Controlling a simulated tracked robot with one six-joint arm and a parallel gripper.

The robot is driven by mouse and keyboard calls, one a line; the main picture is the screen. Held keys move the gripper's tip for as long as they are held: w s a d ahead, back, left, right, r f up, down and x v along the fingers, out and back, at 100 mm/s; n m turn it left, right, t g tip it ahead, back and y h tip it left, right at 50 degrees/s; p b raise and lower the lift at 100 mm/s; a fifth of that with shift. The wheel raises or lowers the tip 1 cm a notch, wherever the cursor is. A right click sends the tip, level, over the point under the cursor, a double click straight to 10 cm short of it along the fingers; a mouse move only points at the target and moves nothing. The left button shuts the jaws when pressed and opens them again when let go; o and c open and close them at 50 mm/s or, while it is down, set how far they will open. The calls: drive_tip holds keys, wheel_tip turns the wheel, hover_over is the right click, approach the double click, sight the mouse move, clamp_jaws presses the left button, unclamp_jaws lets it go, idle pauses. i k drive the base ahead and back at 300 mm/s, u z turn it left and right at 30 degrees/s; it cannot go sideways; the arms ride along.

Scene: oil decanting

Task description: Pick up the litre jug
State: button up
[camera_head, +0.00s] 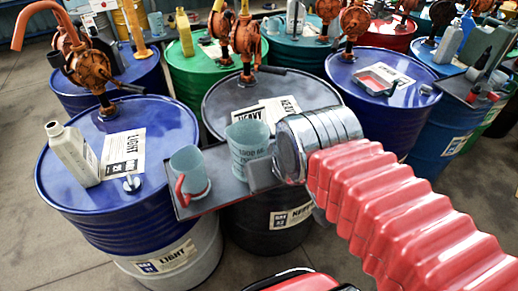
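A translucent grey-green jug (247,142) with dark printed markings, seemingly including "1000", stands upright at the dark drum's front edge. A second, similar jug (190,172) with a red handle stands to its left on a narrow grey shelf (215,200). My arm comes in from the right, with red bellows and a silver wrist. My gripper (261,174) shows as a dark grey block just right of and below the marked jug. Its fingers are mostly hidden or blend with the shelf, so I cannot tell whether it touches the jug or how far it is open.
A blue drum (75,200) at left carries a white bottle (73,153), a label sheet and an orange hand pump (88,66). More drums with pumps and bottles crowd behind. A blue drum (380,110) at right holds a small red-rimmed tray (374,80). Bare floor shows at lower left.

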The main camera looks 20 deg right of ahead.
sight(248, 139)
drive_tip(key=z, duration=0.95)
drive_tip(key=k, duration=1.05)
drive_tip(key=u, duration=0.9)
drive_tip(key=i, duration=1)
drive_tip(key=u, duration=0.05)
